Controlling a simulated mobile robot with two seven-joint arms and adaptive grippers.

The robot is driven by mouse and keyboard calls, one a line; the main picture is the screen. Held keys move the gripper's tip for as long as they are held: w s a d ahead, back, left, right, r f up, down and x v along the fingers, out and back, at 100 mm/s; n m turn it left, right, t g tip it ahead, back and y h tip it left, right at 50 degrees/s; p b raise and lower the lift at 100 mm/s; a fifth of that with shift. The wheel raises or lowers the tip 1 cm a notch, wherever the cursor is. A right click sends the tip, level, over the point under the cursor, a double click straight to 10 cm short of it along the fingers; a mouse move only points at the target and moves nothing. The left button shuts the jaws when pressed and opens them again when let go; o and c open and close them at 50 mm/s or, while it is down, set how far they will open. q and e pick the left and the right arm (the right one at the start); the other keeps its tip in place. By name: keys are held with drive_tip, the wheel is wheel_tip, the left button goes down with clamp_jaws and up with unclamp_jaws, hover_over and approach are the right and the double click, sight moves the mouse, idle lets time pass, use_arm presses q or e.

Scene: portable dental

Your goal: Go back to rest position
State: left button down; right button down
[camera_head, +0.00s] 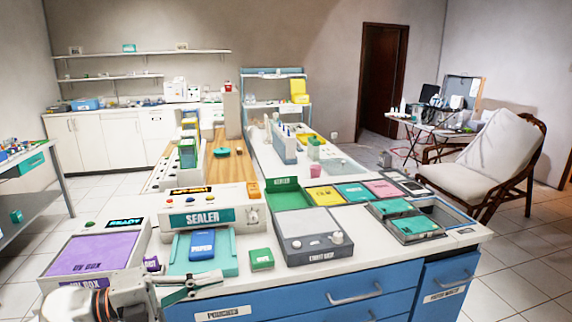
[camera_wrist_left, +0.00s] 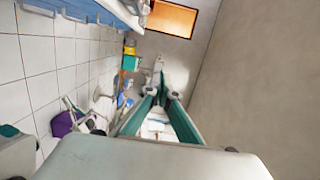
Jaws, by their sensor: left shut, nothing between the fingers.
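My left gripper (camera_head: 218,279) comes in at the lower left of the head view, in front of the sealer. Its fingers point right, are shut and hold nothing. In the left wrist view the teal fingers (camera_wrist_left: 159,72) converge toward their tips with nothing between them. The room appears turned sideways behind them. My right gripper is not in view in either picture.
The workbench (camera_head: 455,243) holds a sealer (camera_head: 203,217), a purple-lidded UV box (camera_head: 97,253), a blue pouch (camera_head: 202,244), a green block (camera_head: 261,259) and a grey device (camera_head: 307,249). A cushioned chair (camera_head: 490,155) stands at the right. Tiled floor (camera_head: 530,255) is clear beside the bench.

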use_arm(q)
drive_tip(key=s+a+f+n+t+y, duration=0.25)
drive_tip(key=f+n+t+y, duration=0.25)
drive_tip(key=f+n, duration=0.6)
drive_tip(key=s+a+f+n+t+y, duration=0.25)
drive_tip(key=f+n+t+y, duration=0.2)
drive_tip(key=f+n, duration=0.55)
drive_tip(key=s+f+n+g+y+p, duration=0.1)
drive_tip(key=s+f+n+g+y, duration=0.3)
drive_tip(key=s+f, duration=1.1)
drive_tip(key=shift+s+f+n+g, duration=0.15)
drive_tip(key=shift+f+n+g, duration=0.7)
drive_tip(key=shift+n+g, duration=0.2)
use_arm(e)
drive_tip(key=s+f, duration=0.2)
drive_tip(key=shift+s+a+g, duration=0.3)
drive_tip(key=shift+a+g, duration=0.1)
